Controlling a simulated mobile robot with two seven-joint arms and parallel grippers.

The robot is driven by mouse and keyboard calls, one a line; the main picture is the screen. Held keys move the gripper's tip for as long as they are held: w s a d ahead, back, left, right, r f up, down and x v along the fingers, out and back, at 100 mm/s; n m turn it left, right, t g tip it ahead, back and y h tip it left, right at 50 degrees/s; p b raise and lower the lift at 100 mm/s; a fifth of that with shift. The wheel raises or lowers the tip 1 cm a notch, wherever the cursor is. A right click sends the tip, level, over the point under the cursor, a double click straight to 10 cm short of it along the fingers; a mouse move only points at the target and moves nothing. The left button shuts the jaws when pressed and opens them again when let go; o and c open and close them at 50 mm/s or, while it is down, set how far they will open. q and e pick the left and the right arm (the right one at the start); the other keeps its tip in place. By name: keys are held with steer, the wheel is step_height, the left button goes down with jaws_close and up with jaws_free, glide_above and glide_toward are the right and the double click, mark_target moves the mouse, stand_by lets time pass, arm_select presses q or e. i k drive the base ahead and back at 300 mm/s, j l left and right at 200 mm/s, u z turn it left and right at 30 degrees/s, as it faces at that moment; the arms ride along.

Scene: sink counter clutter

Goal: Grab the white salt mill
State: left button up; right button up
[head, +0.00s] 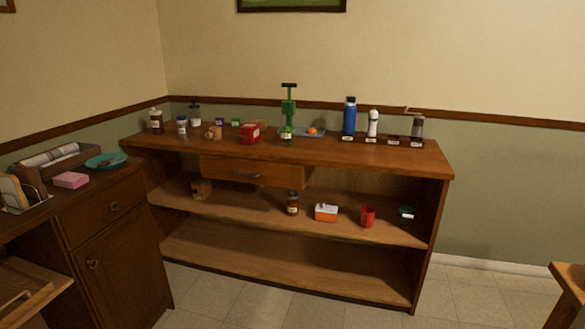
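Small white labels are in front of the row. Neither of my grippers is in view.
A green pump-like item (288,118), a red box (250,134) and several jars stand further left on the sideboard. A lower cabinet (115,235) stands at the left. Tiled floor (470,295) is open at the right, with a wooden furniture corner (570,282) at the edge.

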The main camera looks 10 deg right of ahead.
mark_target(372, 122)
steer(key=i+l+z, duration=0.15)
steer(key=i+z, duration=0.25)
steer(key=i, duration=0.2)
steer(key=i+z, duration=0.4)
steer(key=i, duration=0.2)
steer(key=i+l+u, duration=0.15)
steer(key=i+u, duration=0.3)
steer(key=i+l+u, duration=0.3)
steer(key=u, duration=0.15)
